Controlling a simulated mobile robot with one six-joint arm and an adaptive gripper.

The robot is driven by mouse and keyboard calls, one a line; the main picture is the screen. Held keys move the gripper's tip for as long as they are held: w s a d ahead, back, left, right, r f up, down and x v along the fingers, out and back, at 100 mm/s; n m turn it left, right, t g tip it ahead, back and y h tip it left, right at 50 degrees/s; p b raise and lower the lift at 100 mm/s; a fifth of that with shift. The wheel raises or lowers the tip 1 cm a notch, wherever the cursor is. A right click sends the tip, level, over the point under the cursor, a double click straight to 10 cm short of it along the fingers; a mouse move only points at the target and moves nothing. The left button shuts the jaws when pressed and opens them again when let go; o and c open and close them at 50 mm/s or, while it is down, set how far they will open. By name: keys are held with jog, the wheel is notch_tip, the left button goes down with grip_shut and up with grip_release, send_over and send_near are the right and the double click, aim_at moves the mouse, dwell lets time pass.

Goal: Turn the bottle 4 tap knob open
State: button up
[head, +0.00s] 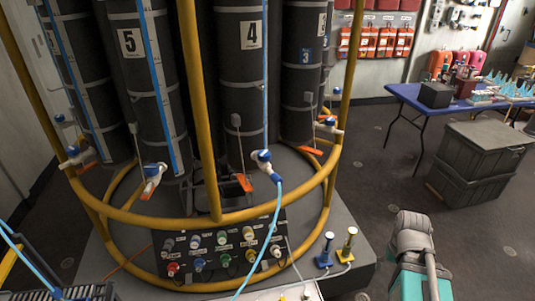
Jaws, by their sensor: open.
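Bottle 4 (240,90) is a tall dark cylinder with a white "4" label, standing behind the yellow frame in the head view. A blue-and-white tap (262,157) is in front of its lower right side, and a blue hose (274,215) runs down from it. An orange lever (245,183) shows low in front of the bottle, left of the tap. I cannot tell the knob's exact setting at this size. A grey and teal part of my arm shows at the lower right, well apart from the tap. My gripper's fingers are not in view.
Yellow rails (225,217) ring the bottles. Bottle 5 (145,90) stands left, bottle 3 (300,80) right, each with a similar tap nearby. A panel of coloured knobs (220,250) is below. A blue table (400,92) and grey crates (475,160) stand right, with open floor between.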

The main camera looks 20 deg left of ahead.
jog(key=shift+o, duration=0.5)
jog(key=shift+w+a, duration=0.25)
jog(key=shift+a, duration=0.1)
jog(key=m+y, duration=1.8)
send_near(264, 152)
jog(key=d, duration=0.4)
jog(key=shift+s+r+p, duration=0.1)
jog(key=shift+s+p, duration=0.05)
jog(key=shift+p, duration=0.25)
jog(key=shift+a, duration=0.1)
jog(key=shift+a, duration=6.8)
